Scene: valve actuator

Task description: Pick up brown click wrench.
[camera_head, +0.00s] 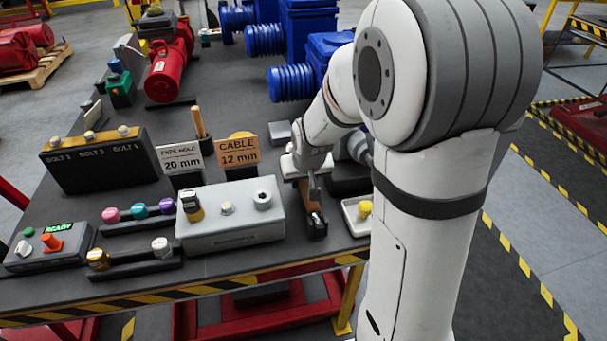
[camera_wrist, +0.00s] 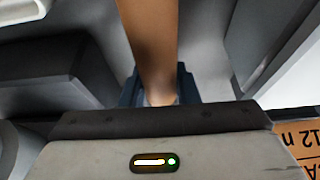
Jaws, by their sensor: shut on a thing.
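The brown click wrench (camera_head: 305,193) is at the front of the table, between the grey box and the small white tray. Its brown handle (camera_wrist: 150,35) fills the upper middle of the wrist view. My gripper (camera_head: 313,188) is shut on the handle, coming from above. In the wrist view, my gripper (camera_wrist: 158,92) has dark fingers on either side of the handle. A dark piece (camera_head: 317,227) shows below the handle; I cannot tell whether it is the wrench's head or a holder. My gripper hides part of the wrench.
The grey box (camera_head: 230,226) with knobs stands close on the left. The white tray (camera_head: 350,222) with a yellow piece (camera_head: 365,209) is close on the right. The "CABLE 12 mm" sign (camera_head: 238,151) stands behind the box. Blue motors (camera_head: 300,80) stand farther back.

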